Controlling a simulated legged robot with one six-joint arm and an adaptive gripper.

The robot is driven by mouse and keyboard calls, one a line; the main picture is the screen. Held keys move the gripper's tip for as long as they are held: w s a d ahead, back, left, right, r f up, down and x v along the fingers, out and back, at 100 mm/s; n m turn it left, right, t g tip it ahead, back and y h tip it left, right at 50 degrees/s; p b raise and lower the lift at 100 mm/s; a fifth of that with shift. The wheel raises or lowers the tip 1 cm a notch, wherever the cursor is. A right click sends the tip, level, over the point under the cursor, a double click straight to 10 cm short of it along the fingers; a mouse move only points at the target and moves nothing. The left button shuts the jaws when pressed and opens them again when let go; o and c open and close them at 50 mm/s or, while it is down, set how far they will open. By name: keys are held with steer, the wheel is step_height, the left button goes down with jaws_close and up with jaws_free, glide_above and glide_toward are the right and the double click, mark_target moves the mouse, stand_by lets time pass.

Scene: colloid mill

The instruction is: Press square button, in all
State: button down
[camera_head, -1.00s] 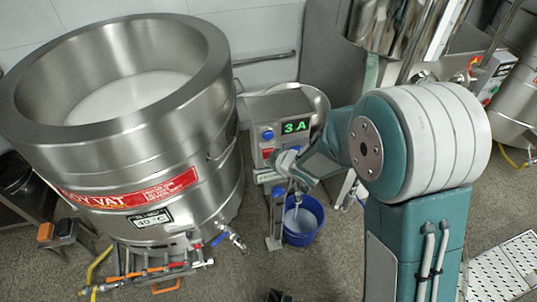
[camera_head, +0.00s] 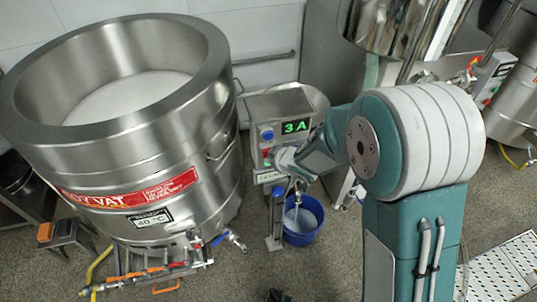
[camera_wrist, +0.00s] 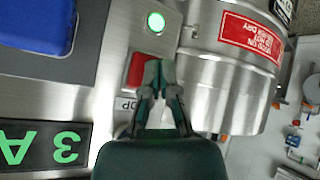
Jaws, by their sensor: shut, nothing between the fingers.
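A red square button (camera_wrist: 140,70) sits on the grey control panel (camera_wrist: 115,25), with partly hidden lettering ending in "OP" beside it. My gripper (camera_wrist: 154,68) is shut and empty. Its fingertips overlap the right part of the red button in the wrist view; I cannot tell whether they touch it. A lit round green button (camera_wrist: 155,22) is above the red one in that view. The green "3 A" display (camera_wrist: 40,145) appears upside down at lower left; it also shows upright in the head view (camera_head: 295,126). In the head view, my wrist covers part of the panel.
A blue knob (camera_head: 266,134) is left of the display. A blue bucket (camera_head: 303,222) stands below the machine. A large steel vat (camera_head: 130,170) is close on the left. A steel cylinder with a red label (camera_wrist: 235,65) is beside the panel in the wrist view.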

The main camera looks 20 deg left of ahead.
steer(key=shift+w+a, duration=0.15)
steer(key=shift+w, duration=0.05)
steer(key=shift+s, duration=0.1)
stand_by(0.4)
steer(key=shift+s+d, duration=0.45)
steer(key=shift+s, duration=0.2)
steer(key=shift+s, duration=0.1)
steer(key=shift+s+d, duration=0.7)
steer(key=shift+s, duration=0.35)
steer(key=shift+s+d, duration=0.65)
steer(key=shift+s, duration=0.35)
steer(key=shift+r, duration=0.1)
